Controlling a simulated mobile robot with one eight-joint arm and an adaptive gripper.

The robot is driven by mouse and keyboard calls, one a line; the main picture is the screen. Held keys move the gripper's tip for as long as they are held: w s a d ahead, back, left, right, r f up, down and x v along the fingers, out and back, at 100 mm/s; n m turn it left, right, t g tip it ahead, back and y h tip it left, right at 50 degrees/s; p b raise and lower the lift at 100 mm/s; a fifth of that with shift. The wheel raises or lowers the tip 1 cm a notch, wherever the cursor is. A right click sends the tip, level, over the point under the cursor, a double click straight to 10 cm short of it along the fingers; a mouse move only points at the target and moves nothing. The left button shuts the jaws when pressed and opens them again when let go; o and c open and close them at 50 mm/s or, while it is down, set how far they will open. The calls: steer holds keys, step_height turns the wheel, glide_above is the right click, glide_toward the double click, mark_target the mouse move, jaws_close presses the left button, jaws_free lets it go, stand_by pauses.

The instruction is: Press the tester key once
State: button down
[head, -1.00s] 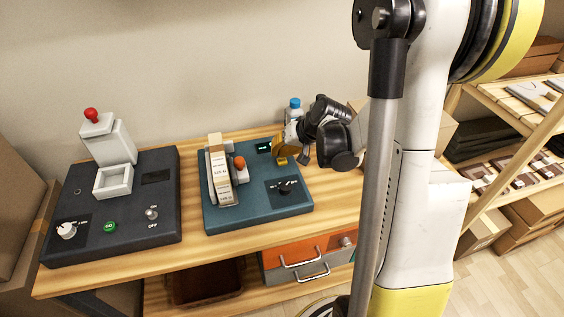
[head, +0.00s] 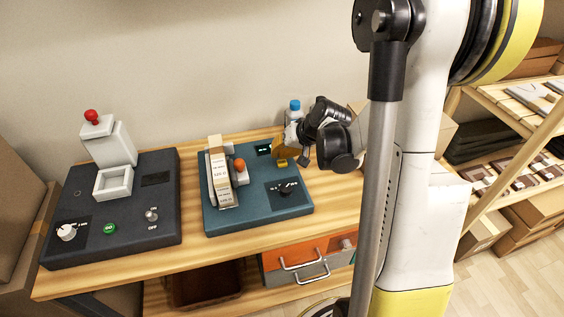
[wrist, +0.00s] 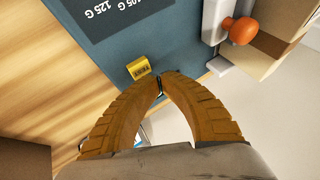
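A small yellow key (head: 282,162) with dark markings sits at the right back edge of the blue tester box (head: 220,218). It also shows in the wrist view (wrist: 139,69), just beyond my fingertips and slightly to their left. I take it to be the tester key. My gripper (head: 281,154) is above the box's back right edge, close to the key. In the wrist view my two orange-brown fingers (wrist: 160,84) meet at their tips with nothing between them. I cannot tell whether the fingertips touch the key.
A dark press box (head: 165,195) stands to the left. A blue-capped bottle (head: 295,105) is behind my gripper.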

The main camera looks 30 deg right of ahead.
mark_target(278, 161)
steer(key=shift+f+b, duration=0.45)
steer(key=shift+f+b, duration=0.45)
stand_by(0.7)
stand_by(0.3)
steer(key=shift+r+p, duration=0.7)
steer(key=shift+r, duration=0.2)
step_height(278, 161, up, 5)
steer(key=p, duration=0.4)
stand_by(0.6)
